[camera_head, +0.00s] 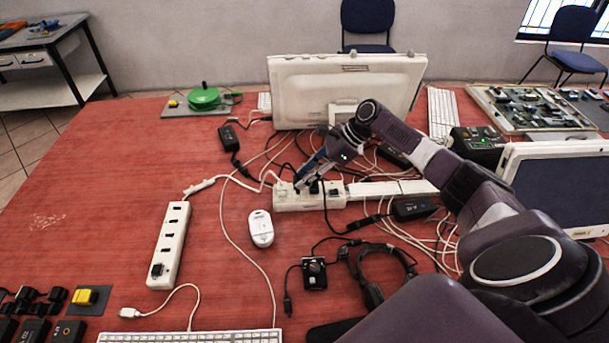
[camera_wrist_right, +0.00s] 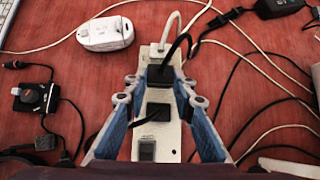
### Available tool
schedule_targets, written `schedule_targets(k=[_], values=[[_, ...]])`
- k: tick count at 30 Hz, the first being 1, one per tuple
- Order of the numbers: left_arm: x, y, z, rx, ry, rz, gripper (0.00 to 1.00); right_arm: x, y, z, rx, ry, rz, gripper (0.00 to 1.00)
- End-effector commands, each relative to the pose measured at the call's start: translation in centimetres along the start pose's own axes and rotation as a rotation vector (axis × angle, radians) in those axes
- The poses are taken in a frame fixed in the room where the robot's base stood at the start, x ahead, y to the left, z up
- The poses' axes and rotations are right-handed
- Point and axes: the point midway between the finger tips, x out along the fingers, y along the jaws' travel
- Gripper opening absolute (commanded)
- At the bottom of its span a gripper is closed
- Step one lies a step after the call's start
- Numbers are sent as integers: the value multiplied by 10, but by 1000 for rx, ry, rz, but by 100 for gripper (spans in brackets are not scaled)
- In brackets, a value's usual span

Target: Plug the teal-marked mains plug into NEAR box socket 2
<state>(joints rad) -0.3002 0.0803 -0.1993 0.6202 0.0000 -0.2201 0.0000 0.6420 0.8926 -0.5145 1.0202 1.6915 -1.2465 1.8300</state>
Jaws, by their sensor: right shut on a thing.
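My right gripper (camera_head: 309,184) reaches down over the white far socket box (camera_head: 345,201). In the right wrist view, its blue fingers (camera_wrist_right: 160,88) are closed on either side of a black mains plug (camera_wrist_right: 158,75) with a black cable. The plug sits at the box, and I cannot tell whether it is still seated. No teal mark can be made out. Another black plug (camera_wrist_right: 158,112) and a white plug (camera_wrist_right: 162,50) are in the same box. The white near socket box (camera_head: 169,240) lies at the left with several dark sockets showing. My left gripper is not in view.
White and black cables tangle around the far box. A white mouse-like device (camera_head: 261,228) lies between the boxes. A black adapter (camera_head: 229,138), a headset (camera_head: 375,275) and a keyboard (camera_head: 190,337) lie around. A monitor (camera_head: 340,90) stands behind.

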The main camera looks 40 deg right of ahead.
Motion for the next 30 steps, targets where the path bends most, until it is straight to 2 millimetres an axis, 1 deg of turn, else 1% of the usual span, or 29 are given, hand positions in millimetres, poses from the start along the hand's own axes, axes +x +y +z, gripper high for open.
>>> schedule_targets(k=[8, 30], values=[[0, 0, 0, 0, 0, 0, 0, 1, 0, -1, 0, 0, 0, 0], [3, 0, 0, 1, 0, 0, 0, 12, 0, -11, 1, 0, 0, 0]])
